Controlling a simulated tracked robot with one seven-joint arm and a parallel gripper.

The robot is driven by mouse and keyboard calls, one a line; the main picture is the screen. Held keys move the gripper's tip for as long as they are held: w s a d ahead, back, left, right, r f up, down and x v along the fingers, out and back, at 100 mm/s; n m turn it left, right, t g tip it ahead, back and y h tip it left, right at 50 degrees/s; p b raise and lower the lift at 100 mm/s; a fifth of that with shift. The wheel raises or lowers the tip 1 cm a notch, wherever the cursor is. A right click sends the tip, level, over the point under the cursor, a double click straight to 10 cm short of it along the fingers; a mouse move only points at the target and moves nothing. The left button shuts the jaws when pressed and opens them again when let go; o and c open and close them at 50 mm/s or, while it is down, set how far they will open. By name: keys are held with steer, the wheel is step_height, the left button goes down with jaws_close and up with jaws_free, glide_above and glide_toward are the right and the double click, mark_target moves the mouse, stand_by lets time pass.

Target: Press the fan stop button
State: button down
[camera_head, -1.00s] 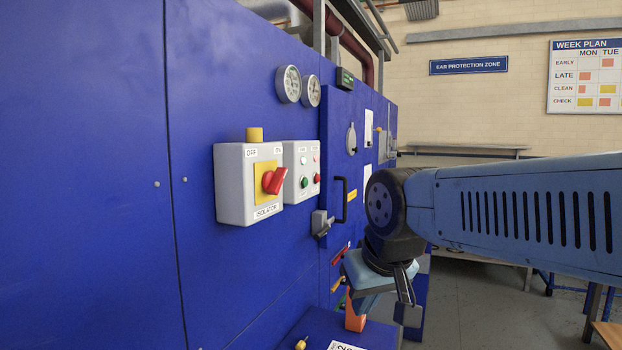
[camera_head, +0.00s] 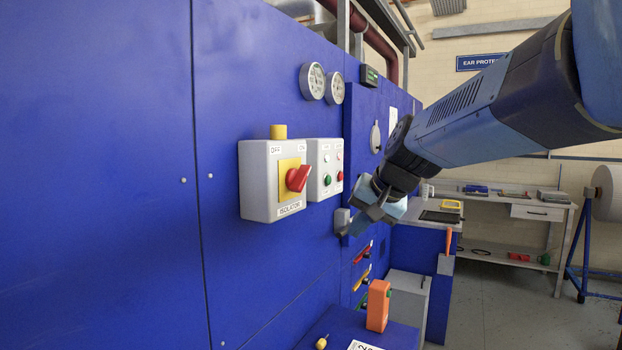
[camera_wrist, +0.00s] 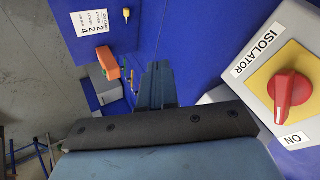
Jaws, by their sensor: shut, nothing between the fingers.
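A light grey control box (camera_head: 316,187) is on the blue machine wall in the head view, just right of the isolator box. It has a red button (camera_head: 340,176) at lower right and a green button (camera_head: 327,180) at lower left, with small lamps above. Its labels are too small to read. My gripper (camera_head: 372,212) is shut and empty, to the right of and a little below the buttons, apart from them. In the wrist view my gripper's fingers (camera_wrist: 157,82) point towards the wall; the buttons are not visible there.
The isolator box (camera_head: 262,190) with its red rotary handle (camera_head: 297,178) stands out from the wall; the handle also shows in the wrist view (camera_wrist: 289,92). An orange handheld unit (camera_head: 378,305) stands on a blue ledge below. Two gauges (camera_head: 313,81) are above.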

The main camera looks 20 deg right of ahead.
mark_target(340, 176)
steer(key=w+d+r+m+t, duration=0.2)
steer(key=w+d+r+m, duration=0.1)
steer(key=w+d, duration=0.5)
steer(key=w+d+r+m+t, duration=0.2)
steer(key=w+d+m, duration=0.4)
steer(key=w+d, duration=0.3)
steer(key=shift+w+r, duration=0.6)
steer(key=shift+w, duration=0.25)
steer(key=shift+a, duration=0.1)
steer(key=w+a, duration=0.6)
steer(key=shift+w, duration=0.15)
steer(key=shift+w+a, duration=0.1)
steer(key=shift+a, duration=0.1)
stand_by(0.6)
steer(key=shift+w+a, duration=0.15)
